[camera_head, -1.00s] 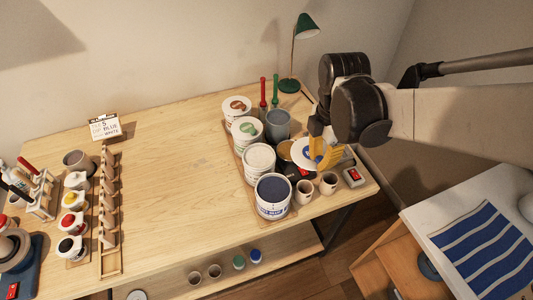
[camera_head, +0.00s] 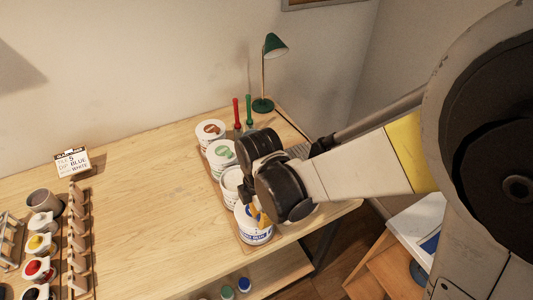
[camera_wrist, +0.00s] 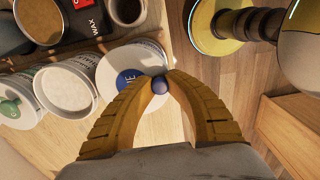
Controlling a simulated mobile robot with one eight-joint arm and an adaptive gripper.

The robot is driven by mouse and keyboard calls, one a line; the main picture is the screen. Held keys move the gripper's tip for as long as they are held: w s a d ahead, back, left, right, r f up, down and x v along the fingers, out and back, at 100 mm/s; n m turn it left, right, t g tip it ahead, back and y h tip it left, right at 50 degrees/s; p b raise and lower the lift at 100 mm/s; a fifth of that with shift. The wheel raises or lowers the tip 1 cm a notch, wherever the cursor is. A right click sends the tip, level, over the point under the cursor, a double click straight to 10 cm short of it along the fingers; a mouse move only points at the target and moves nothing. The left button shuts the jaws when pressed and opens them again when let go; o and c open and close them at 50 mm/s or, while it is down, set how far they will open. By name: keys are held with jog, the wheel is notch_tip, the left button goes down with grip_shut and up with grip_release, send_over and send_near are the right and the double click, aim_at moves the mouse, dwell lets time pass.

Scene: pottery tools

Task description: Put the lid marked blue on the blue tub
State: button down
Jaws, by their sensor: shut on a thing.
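The blue tub (camera_head: 254,236) is a white tub with blue lettering, standing at the near end of the row of tubs. My gripper (camera_wrist: 160,84) is shut on the round dark knob of the lid. The lid (camera_wrist: 113,68) is a white disc with a blue mark, beside the white tub's rim in the wrist view. The lid covers what lies under it, and I cannot tell whether it touches the blue tub. My yellow fingers (camera_head: 258,216) show partly over the tub in the head view.
An open white tub (camera_head: 230,184), a green-marked tub (camera_head: 221,153) and a brown-marked tub (camera_head: 210,131) stand behind in a row. A dark cup (camera_wrist: 128,10) and a wax box (camera_wrist: 87,22) are close by. The middle of the table is clear.

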jog(key=shift+s, duration=0.1)
jog(key=shift+f, duration=0.1)
jog(key=c, duration=1.4)
grip_release()
notch_tip(320, 180, up, 12)
jog(key=p, duration=0.3)
jog(key=s+d+r+m+t, duration=0.1)
jog(key=d+r+m+t, duration=0.2)
jog(key=d+m, duration=0.8)
jog(key=s+d+r+m+t, duration=0.1)
jog(key=d+r+m+t, duration=0.3)
jog(key=d+m, duration=0.8)
jog(key=shift+d+r+m, duration=0.25)
jog(key=shift+r+m, duration=0.3)
jog(key=shift+m, duration=0.15)
